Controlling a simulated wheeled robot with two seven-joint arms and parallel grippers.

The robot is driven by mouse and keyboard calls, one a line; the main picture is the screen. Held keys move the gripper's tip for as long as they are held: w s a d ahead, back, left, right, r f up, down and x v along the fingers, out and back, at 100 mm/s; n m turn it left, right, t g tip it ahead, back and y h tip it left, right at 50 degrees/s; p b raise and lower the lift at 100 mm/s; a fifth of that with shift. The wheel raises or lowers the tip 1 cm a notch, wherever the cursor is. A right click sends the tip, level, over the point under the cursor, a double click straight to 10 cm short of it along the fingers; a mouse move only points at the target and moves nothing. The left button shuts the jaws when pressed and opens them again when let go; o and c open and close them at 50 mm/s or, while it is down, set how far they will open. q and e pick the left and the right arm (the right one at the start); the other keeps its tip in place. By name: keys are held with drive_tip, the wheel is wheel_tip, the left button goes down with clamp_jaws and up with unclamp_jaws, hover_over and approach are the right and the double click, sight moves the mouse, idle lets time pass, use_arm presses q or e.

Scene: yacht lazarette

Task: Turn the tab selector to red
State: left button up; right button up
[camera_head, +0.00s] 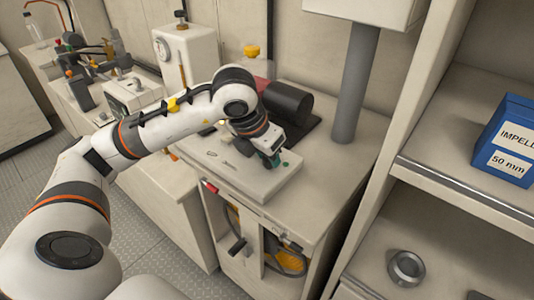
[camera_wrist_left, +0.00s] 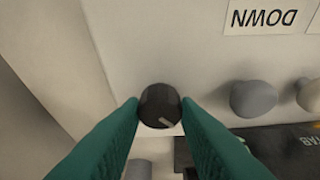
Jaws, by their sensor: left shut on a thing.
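A round black knob (camera_wrist_left: 160,104) with a pale pointer line sits on the pale panel in the left wrist view. It looks like the tab selector. The pointer slants toward the lower right of that view. My left gripper (camera_head: 272,160) is over the white control box (camera_head: 232,172) on the counter. Its teal fingers (camera_wrist_left: 160,112) are shut on the knob, one on each side. The gripper hides the knob in the head view. No red mark beside the knob shows in the left wrist view. My right gripper is not in view.
Grey round knobs (camera_wrist_left: 254,98) and an upside-down DOWN label (camera_wrist_left: 268,17) are right of the black knob. Shelves with a blue box (camera_head: 508,140) are at the right.

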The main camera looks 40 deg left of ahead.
use_arm(q)
drive_tip(key=shift+r, duration=0.1)
drive_tip(key=o, duration=1)
drive_tip(key=shift+c, duration=0.2)
drive_tip(key=v, duration=1.2)
drive_tip(key=shift+b, duration=0.3)
